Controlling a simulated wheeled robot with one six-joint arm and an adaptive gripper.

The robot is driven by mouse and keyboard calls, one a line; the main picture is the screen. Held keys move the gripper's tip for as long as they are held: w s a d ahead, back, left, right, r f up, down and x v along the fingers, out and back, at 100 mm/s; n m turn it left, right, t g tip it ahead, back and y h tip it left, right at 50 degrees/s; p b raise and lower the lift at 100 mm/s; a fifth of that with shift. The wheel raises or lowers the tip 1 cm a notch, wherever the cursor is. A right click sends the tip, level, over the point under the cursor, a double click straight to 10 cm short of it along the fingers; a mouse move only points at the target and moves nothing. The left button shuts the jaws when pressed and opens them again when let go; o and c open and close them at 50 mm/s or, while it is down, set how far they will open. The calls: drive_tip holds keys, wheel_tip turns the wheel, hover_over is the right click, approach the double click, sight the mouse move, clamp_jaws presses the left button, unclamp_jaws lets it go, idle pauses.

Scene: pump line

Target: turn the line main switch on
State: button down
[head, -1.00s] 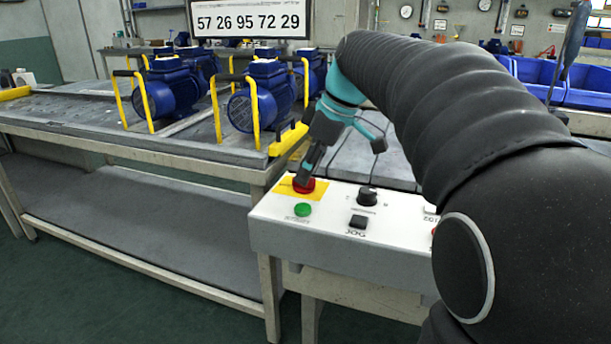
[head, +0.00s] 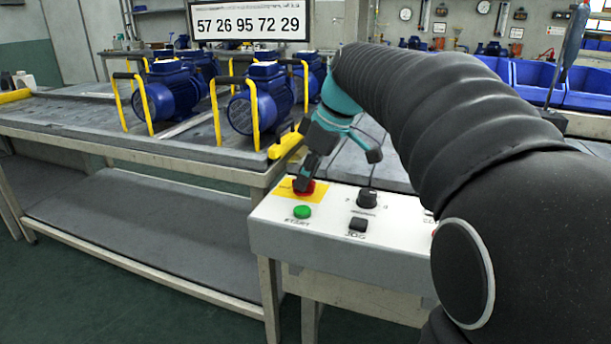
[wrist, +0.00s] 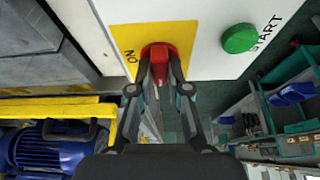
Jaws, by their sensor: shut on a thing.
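The line main switch is a red knob (head: 303,188) on a yellow plate (head: 290,190) at the back left of the white control box. In the wrist view the red knob (wrist: 158,52) is between my fingertips, and the yellow plate (wrist: 130,40) carries the word ON beside it. My gripper (wrist: 159,74) is shut on the knob from both sides. In the head view my gripper (head: 303,180) reaches down onto it and hides part of it.
A green START button (head: 302,212), a black JOG button (head: 358,224) and a black rotary knob (head: 367,198) are close by on the control box (head: 330,230). Blue pumps (head: 262,98) with yellow handles stand on the bench behind. Blue bins (head: 590,88) are at right.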

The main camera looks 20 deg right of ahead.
drive_tip(key=shift+m, duration=0.3)
drive_tip(key=m+t+h, duration=0.1)
drive_tip(key=m, duration=0.2)
drive_tip(key=shift+a+m, duration=0.1)
drive_tip(key=shift+m, duration=0.3)
drive_tip(key=m+h, duration=0.1)
drive_tip(key=m, duration=0.1)
drive_tip(key=m+t+h, duration=0.1)
drive_tip(key=m, duration=0.1)
drive_tip(key=shift+a+m, duration=0.15)
drive_tip(key=shift+m, duration=0.15)
drive_tip(key=m+h+p, duration=0.1)
drive_tip(key=m, duration=0.3)
drive_tip(key=shift+h, duration=0.4)
drive_tip(key=m+h, duration=0.1)
drive_tip(key=m, duration=0.3)
drive_tip(key=shift+a+m+g, duration=0.1)
drive_tip(key=shift+m+g, duration=0.2)
drive_tip(key=shift+g, duration=0.1)
drive_tip(key=c, duration=1.1)
unclamp_jaws()
drive_tip(key=shift+h, duration=0.3)
